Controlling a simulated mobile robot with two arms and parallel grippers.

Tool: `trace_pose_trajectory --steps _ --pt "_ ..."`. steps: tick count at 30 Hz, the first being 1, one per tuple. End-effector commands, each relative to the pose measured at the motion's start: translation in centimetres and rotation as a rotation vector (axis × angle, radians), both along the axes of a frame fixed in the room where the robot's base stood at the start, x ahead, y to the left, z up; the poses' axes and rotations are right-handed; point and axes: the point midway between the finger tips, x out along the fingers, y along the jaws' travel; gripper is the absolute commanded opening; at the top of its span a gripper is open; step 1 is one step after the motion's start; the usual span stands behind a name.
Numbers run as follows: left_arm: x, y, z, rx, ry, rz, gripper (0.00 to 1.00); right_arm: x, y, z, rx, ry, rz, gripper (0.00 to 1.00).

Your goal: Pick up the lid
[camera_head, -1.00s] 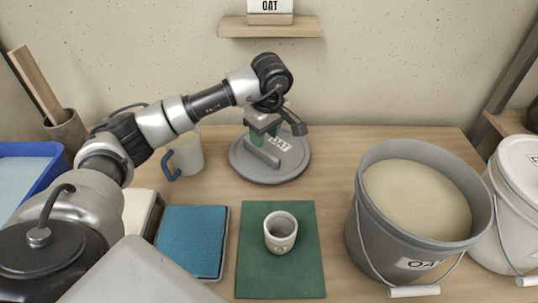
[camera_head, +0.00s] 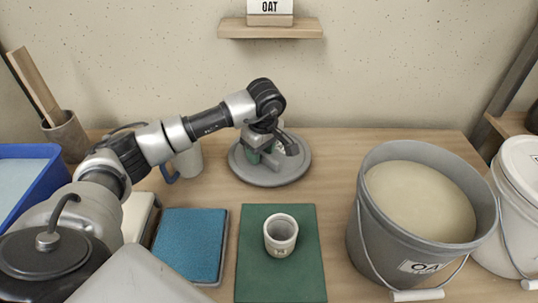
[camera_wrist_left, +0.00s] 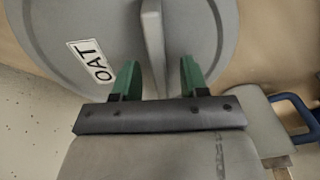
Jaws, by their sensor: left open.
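The grey round lid (camera_head: 291,176) lies flat on the table behind the green mat. In the left wrist view the lid (camera_wrist_left: 85,20) fills the upper middle, with a white OAT label (camera_wrist_left: 90,61) and a raised bar handle (camera_wrist_left: 153,40). My left gripper (camera_head: 262,158) is low over the lid and hides part of it. In the left wrist view its green fingertips (camera_wrist_left: 157,78) are apart, one on each side of the handle's near end. Whether they touch the handle cannot be told. My right gripper is not in view.
A grey bucket (camera_head: 372,235) of pale glaze stands at right beside a white lidded bucket (camera_head: 520,220). A small cup (camera_head: 281,236) stands on the green mat (camera_head: 255,280). A mug (camera_head: 190,160) is close left of the lid. A blue pad (camera_head: 190,243) lies at front left.

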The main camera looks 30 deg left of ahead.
Motion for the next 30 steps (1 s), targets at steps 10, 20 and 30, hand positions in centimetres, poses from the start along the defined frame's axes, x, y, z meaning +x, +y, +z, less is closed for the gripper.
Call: trace_pose_trajectory --steps 10,20,30 --pt "0.0 0.0 -0.2 0.0 0.0 0.001 0.18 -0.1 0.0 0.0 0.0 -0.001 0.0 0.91" --pt "0.0 0.0 -0.2 0.0 0.0 0.0 0.0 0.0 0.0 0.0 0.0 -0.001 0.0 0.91" --pt "0.1 0.0 2.0 0.0 -0.004 0.0 0.0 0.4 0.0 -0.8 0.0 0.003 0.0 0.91"
